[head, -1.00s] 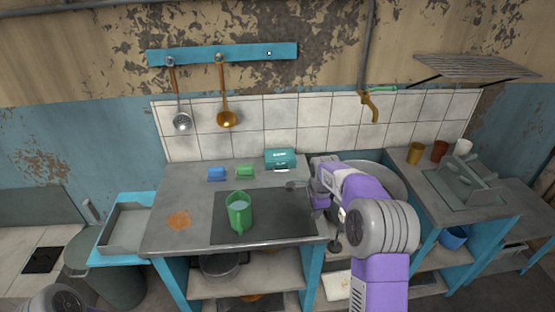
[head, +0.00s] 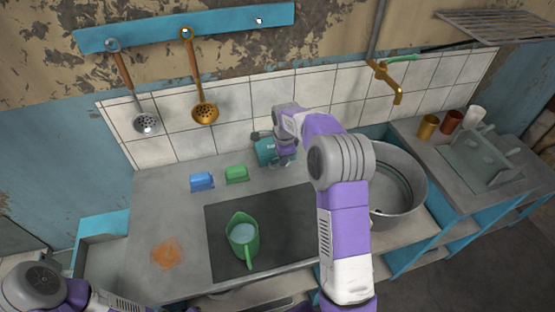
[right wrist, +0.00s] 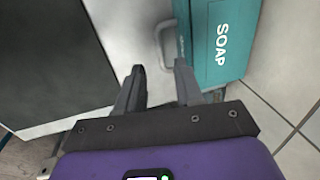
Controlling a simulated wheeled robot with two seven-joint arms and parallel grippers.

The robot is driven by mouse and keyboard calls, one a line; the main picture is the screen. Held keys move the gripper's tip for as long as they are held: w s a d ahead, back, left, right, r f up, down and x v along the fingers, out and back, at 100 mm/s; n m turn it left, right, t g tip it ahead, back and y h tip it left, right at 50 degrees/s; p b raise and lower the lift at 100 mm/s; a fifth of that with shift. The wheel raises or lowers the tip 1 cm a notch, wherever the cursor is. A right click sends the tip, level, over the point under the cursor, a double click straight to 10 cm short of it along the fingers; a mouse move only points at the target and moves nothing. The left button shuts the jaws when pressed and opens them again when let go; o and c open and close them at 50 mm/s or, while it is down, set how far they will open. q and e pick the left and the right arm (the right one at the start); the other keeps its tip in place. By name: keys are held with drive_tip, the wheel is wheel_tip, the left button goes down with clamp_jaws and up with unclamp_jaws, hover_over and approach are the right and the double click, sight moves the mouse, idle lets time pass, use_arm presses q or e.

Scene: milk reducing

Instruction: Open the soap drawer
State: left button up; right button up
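The teal soap box (head: 264,151) stands at the back of the counter against the tiles, partly hidden by my right arm in the head view. In the right wrist view, the soap box (right wrist: 222,45) shows the word SOAP, and a grey handle (right wrist: 163,45) sticks out from its front. My right gripper (right wrist: 158,82) is open and empty, with its fingertips apart and just short of the handle. In the head view, the right gripper (head: 284,158) is at the box. My left arm shows at the lower left, but its gripper is out of view.
A blue sponge (head: 202,181) and a green sponge (head: 237,174) lie left of the box. A green jug (head: 242,236) stands on the dark hob (head: 280,215). A metal basin (head: 408,205) is to the right. Ladles (head: 205,112) hang above.

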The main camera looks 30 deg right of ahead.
drive_tip(key=f, duration=0.3)
drive_tip(key=w+f+b, duration=0.1)
drive_tip(key=f, duration=0.1)
drive_tip(key=shift+d, duration=0.15)
clamp_jaws()
idle(1.3)
